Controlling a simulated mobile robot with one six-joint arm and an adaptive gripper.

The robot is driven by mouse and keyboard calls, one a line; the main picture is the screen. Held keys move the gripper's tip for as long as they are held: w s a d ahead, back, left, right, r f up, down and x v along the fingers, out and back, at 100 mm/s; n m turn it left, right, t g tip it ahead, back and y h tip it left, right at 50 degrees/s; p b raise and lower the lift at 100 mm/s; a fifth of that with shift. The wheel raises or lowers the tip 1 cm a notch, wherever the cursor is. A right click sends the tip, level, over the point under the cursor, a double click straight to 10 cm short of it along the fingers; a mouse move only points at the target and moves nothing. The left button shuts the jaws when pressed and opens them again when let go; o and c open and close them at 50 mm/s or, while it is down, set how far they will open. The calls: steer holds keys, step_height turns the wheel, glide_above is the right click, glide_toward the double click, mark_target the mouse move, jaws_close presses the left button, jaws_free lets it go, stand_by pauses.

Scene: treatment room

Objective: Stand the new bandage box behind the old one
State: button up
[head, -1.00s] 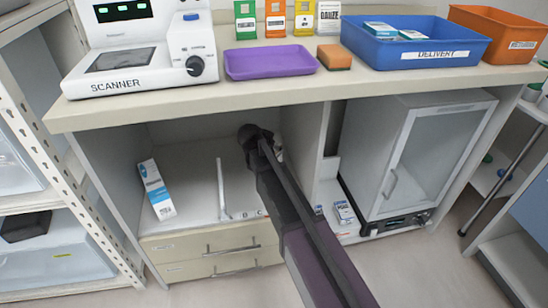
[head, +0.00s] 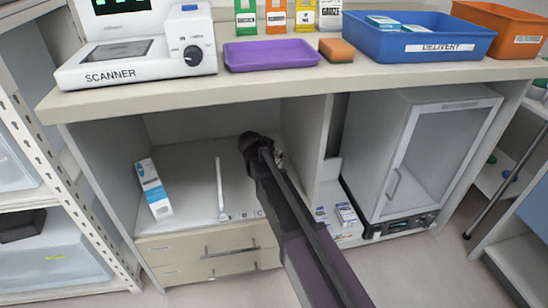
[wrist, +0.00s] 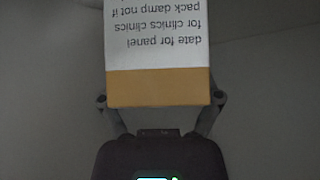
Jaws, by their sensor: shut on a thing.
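My gripper (wrist: 160,101) is shut on a white box (wrist: 158,45) with an orange band at its near end; its printed text reads upside down in the wrist view. In the head view my gripper (head: 262,147) is inside the open bay under the counter, and my own arm hides its fingers and most or all of the held box. A white and blue box (head: 153,190) stands on the bay floor at the left, apart from my gripper. I cannot read its label, so I cannot tell whether it is the old bandage box.
A thin white upright divider (head: 221,188) stands on the bay floor (head: 190,200) between the box and my arm. The counter (head: 200,93) overhangs the bay, and a side panel (head: 309,140) bounds it on the right. Small boxes (head: 346,214) lie beyond that panel.

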steer(key=shift+f, duration=0.15)
steer(key=o, duration=1)
steer(key=shift+c, duration=0.2)
steer(key=shift+r, duration=0.2)
steer(key=shift+p+v, duration=0.65)
steer(key=shift+v, duration=0.2)
steer(key=p+v, duration=0.7)
steer(key=v, duration=0.3)
steer(key=shift+s, duration=0.15)
steer(key=shift+r, duration=0.1)
